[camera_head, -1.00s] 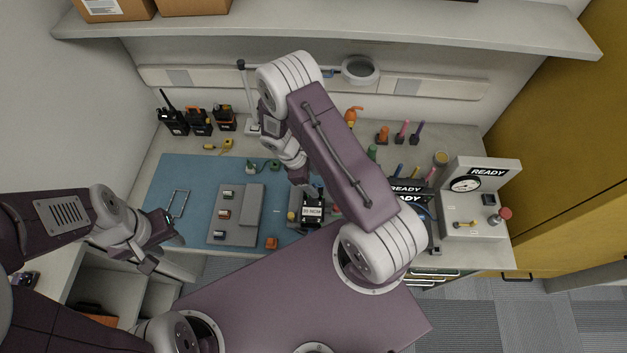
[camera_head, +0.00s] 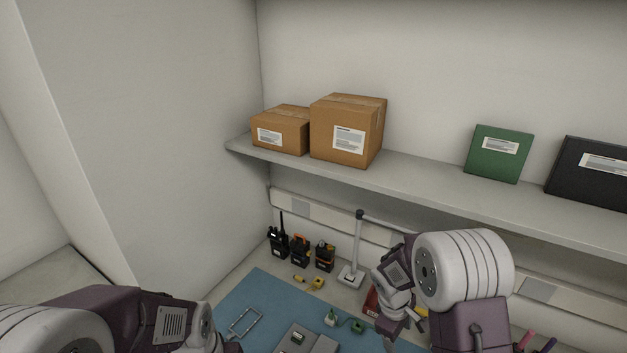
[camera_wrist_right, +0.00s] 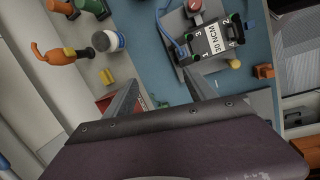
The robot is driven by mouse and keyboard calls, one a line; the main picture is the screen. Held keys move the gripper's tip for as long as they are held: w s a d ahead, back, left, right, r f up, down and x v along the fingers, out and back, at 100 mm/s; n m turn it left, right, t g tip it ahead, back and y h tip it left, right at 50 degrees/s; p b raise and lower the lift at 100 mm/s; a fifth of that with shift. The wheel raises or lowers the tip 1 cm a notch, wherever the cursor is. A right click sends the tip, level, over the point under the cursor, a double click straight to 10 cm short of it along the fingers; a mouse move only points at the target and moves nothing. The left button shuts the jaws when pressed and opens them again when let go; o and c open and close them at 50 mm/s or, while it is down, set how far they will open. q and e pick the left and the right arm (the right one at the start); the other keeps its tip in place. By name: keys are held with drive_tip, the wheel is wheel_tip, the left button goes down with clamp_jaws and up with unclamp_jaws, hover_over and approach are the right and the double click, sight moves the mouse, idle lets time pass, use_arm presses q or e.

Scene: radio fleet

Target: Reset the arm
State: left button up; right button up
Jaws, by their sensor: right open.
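My right arm (camera_head: 462,285) comes in at the lower right of the head view, bent at its pale elbow joint. Its wrist and gripper hang down over the bench, beside the lamp stand. In the right wrist view my right gripper (camera_wrist_right: 161,76) is open, with two dark fingers apart and nothing between them. A black device labelled "30 NCM" (camera_wrist_right: 217,38) lies beyond the fingers, apart from them. My left arm (camera_head: 165,322) enters at the lower left of the head view, cut by the bottom edge. Its fingers are out of frame.
A shelf (camera_head: 415,180) with cardboard boxes (camera_head: 347,130) spans above the bench. Several black radios (camera_head: 300,250) stand at the back wall by a lamp stand (camera_head: 357,245). A blue mat (camera_head: 240,303) covers the bench.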

use_arm(q)
wheel_tip(320, 180, down, 5)
drive_tip(key=b, duration=0.2)
drive_tip(key=shift+r+b, duration=0.1)
drive_tip(key=shift+b, duration=0.3)
use_arm(e)
drive_tip(key=s+a+r+m+t+y, duration=0.1)
drive_tip(key=s+a+m+y, duration=0.2)
drive_tip(key=s+m, duration=0.6)
drive_tip(key=s+a, duration=0.1)
drive_tip(key=s, duration=0.2)
drive_tip(key=shift+a+r+m, duration=0.15)
drive_tip(key=shift+a+m, duration=0.25)
use_arm(q)
drive_tip(key=shift+s, duration=0.2)
use_arm(e)
drive_tip(key=shift+s, duration=0.25)
use_arm(q)
drive_tip(key=shift+w, duration=0.1)
use_arm(e)
drive_tip(key=shift+w, duration=0.1)
drive_tip(key=shift+d, duration=0.1)
